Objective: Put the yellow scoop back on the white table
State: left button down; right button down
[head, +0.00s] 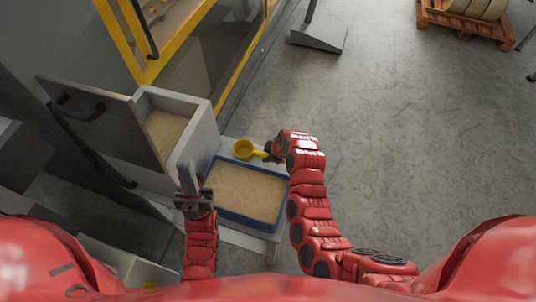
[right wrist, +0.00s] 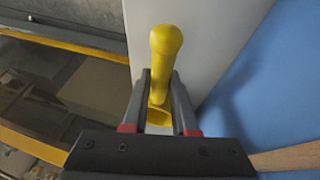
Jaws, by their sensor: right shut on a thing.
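The yellow scoop (head: 244,150) is at the far edge of the blue tray, over the strip of white table (head: 228,146) behind it. My right gripper (head: 269,152) is shut on the scoop from the right. In the right wrist view the yellow scoop (right wrist: 165,45) stands out between the dark fingers (right wrist: 158,110), with the white table (right wrist: 205,45) beyond. I cannot tell whether the scoop touches the table. My left gripper (head: 188,180) is left of the tray, in front of the open box, with no scoop; its finger gap is unclear.
The blue tray (head: 250,217) of tan grains fills most of the white table. To the left stand a pale open box (head: 202,130) with tan grains and a grey panel with a black handle (head: 80,108). A yellow-framed machine (head: 150,72) is behind. Open floor lies right.

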jog(key=c, duration=0.7)
grip_release()
jog(key=shift+r, duration=0.15)
